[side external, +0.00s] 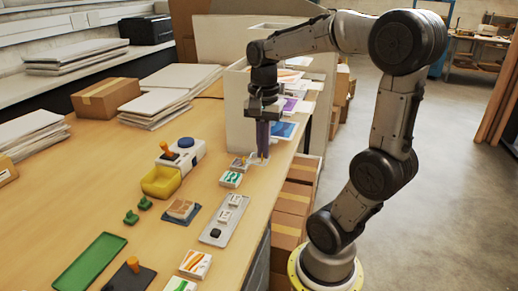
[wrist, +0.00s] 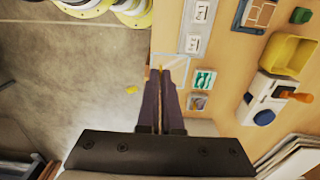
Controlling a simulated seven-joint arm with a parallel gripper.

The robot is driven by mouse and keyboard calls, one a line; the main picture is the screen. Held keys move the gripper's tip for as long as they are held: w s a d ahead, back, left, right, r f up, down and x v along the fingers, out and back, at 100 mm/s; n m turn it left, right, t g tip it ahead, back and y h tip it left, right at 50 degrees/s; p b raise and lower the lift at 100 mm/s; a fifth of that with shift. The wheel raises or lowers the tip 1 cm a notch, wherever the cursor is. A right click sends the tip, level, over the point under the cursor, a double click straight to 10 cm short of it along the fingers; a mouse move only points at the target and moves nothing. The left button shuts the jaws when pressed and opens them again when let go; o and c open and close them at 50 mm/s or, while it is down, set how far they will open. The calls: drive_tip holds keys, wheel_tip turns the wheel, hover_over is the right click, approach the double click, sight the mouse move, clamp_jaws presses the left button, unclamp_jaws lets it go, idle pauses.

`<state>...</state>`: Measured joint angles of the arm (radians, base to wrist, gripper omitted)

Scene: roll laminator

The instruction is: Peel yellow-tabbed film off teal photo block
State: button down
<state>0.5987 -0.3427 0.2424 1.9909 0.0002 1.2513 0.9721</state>
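The teal photo block (side external: 230,179) is a small white block with a teal-and-orange picture, lying on the table near its right edge. It also shows in the wrist view (wrist: 204,79), to the right of my fingers. I cannot make out a film or tab on it. My gripper (side external: 262,157) points down, beyond the block and near the table edge. In the wrist view its long dark fingers (wrist: 160,70) lie almost together, with yellow showing at the tips. A pale, clear-looking patch (wrist: 184,66) lies by the tips.
A purple-toned photo block (wrist: 197,102) lies beside the teal one. A grey tray (side external: 218,236) holds small white blocks. A yellow bin (side external: 161,183) stands by a white device (side external: 183,157). A pale panel stands behind my gripper.

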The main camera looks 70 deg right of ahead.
drive_tip(key=shift+r, duration=2.15)
